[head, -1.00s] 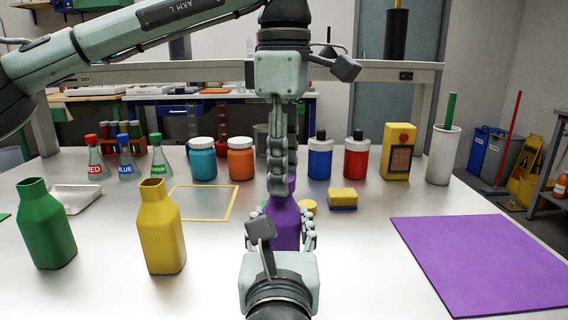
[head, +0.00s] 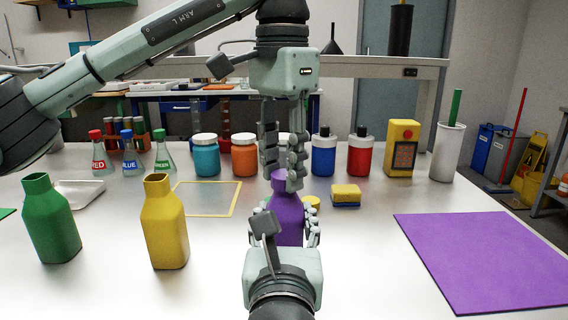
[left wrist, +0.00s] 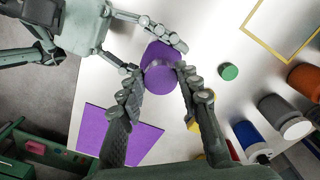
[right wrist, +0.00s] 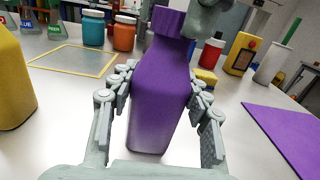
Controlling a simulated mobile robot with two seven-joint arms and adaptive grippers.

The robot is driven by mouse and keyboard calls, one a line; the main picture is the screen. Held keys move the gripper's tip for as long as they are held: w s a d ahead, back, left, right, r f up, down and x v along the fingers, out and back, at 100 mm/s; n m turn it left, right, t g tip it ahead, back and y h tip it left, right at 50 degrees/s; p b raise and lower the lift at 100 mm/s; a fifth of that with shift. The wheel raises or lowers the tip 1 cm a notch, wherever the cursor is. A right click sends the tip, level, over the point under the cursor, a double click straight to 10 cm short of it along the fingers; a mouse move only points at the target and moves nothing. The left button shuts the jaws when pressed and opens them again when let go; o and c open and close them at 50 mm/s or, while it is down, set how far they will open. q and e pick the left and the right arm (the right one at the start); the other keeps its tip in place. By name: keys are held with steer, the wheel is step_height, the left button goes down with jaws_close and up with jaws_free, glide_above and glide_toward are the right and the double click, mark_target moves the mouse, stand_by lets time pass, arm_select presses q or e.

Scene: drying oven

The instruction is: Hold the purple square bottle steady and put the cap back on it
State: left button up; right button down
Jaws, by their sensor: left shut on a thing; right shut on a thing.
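The purple square bottle (head: 287,222) stands upright on the table, gripped at its sides by my right gripper (right wrist: 162,85), which is shut on it. The purple cap (left wrist: 159,78) sits at the top of the bottle's neck; it also shows in the right wrist view (right wrist: 167,21). I cannot tell whether it is fully screwed down. My left gripper (head: 281,175) points down from above, shut on the cap, with fingers on either side of it. The fingers partly hide the cap in the head view.
A yellow bottle (head: 165,225) and a green bottle (head: 50,222) stand open to the left. A green cap (left wrist: 229,72) and a yellow cap (head: 312,203) lie near the purple bottle. A sponge (head: 346,194) and jars are behind. A purple mat (head: 485,255) lies empty at right.

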arm_select(q)
steer(key=shift+m, duration=0.4)
steer(key=o, duration=0.7)
steer(key=shift+r, duration=0.1)
steer(key=shift+r, duration=2.15)
steer(key=shift+c, duration=0.5)
